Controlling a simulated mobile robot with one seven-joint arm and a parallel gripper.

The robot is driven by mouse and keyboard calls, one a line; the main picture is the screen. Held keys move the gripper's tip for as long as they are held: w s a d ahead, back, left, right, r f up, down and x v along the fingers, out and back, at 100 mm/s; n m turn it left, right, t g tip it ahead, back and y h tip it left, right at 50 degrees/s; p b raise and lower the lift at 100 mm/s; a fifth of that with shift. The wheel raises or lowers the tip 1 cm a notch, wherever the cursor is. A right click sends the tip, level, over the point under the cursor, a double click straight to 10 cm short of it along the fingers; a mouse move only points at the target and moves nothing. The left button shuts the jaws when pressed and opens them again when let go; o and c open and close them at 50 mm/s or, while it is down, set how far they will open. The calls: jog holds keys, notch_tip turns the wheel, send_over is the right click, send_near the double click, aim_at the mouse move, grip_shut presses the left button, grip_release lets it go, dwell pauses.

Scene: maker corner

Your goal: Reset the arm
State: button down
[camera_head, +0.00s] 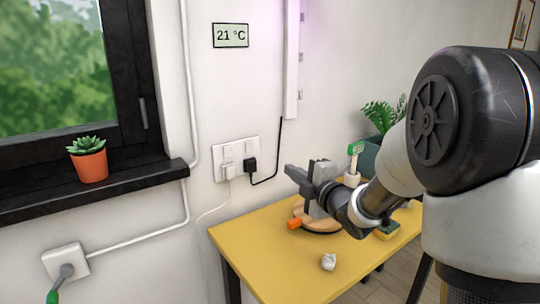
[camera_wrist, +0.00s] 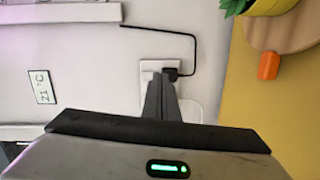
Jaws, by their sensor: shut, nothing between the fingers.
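My gripper (camera_head: 290,171) is at the end of my arm, raised over the far left part of the yellow table (camera_head: 262,250), in front of the wall. Its fingers are together with nothing between them. In the wrist view my gripper (camera_wrist: 160,82) shows as dark closed fingers pointing at the wall outlet (camera_wrist: 150,68), where a black plug sits. The outlet also shows in the head view (camera_head: 226,146). I cannot tell the exact gap between fingertips and wall.
On the table are a round wooden board (camera_head: 318,226), an orange piece (camera_head: 294,224) and a crumpled white piece (camera_head: 328,262). A green-handled tool (camera_head: 355,149) stands behind my gripper. A potted succulent (camera_head: 90,165) stands on the dark windowsill at left. The table's front left is clear.

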jog(key=s+d+r+m+g+h, duration=0.35)
jog(key=s+d+m+h, duration=0.5)
jog(key=s+m, duration=0.5)
jog(key=s+a+f+m+g+y, duration=0.1)
jog(key=s+f+m+g, duration=0.25)
jog(key=s, duration=0.85)
jog(key=s+a+f+m+g, duration=0.1)
jog(key=s+f+m+g, duration=0.3)
jog(key=s, duration=0.7)
notch_tip(320, 180, up, 28)
jog(key=t+p, duration=0.1)
jog(key=p, duration=2.5)
jog(key=shift+w+f+m, duration=0.15)
jog(key=shift+m, duration=0.15)
jog(key=shift+d, duration=0.1)
